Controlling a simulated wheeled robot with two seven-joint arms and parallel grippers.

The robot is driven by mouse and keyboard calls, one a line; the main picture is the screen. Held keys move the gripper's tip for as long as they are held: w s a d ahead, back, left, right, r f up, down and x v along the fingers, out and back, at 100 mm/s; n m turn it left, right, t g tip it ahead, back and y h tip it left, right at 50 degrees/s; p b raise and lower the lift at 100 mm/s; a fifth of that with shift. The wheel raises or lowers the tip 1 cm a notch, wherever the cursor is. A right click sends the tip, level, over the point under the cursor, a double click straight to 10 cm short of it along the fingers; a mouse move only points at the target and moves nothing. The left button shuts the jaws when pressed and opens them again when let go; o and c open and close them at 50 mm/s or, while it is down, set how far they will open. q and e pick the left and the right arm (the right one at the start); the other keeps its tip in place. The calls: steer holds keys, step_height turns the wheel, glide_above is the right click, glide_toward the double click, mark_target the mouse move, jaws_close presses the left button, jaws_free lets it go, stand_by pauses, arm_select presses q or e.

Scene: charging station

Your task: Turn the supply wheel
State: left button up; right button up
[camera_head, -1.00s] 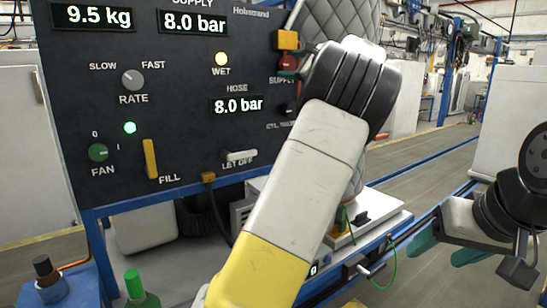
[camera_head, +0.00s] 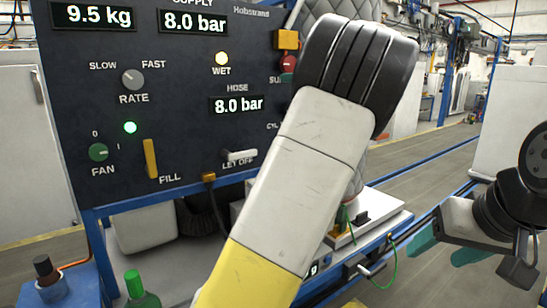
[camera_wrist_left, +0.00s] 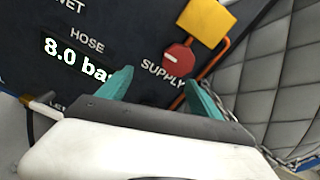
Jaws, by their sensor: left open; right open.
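The supply wheel (camera_head: 287,63) is a small red knob below a yellow block, partly covered by my left arm in the head view. In the left wrist view the red supply wheel (camera_wrist_left: 178,57) has a pale mark on its face, with the SUPPLY label below it. My left gripper (camera_wrist_left: 157,84) is open, its teal fingers pointing toward the panel below the wheel, with no visible contact. In the head view my left arm hides this gripper. My right gripper (camera_head: 445,249) is open and empty at the right, away from the panel.
The dark panel (camera_head: 190,115) carries displays, knobs and levers. A yellow block (camera_wrist_left: 206,22) and an orange pipe sit beside the wheel. A grey quilted surface (camera_wrist_left: 285,80) and a chain are to its right. A green-capped bottle (camera_head: 137,290) stands at lower left.

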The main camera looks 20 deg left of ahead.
arm_select(q)
steer(key=s+a+f+n+g+h, duration=0.2)
steer(key=s+a+f+n+h, duration=0.25)
steer(key=f, duration=0.45)
steer(key=s+a+f+n+g+h, duration=0.25)
steer(key=s+a+f, duration=0.25)
steer(key=f, duration=0.4)
steer(key=s+d+f+n+h, duration=0.2)
steer(key=s+f+n+h, duration=0.1)
steer(key=s, duration=0.3)
steer(key=shift+s+f+n+h, duration=0.3)
steer(key=shift+s+f+n, duration=0.1)
steer(key=shift+f+n, duration=0.1)
stand_by(5.1)
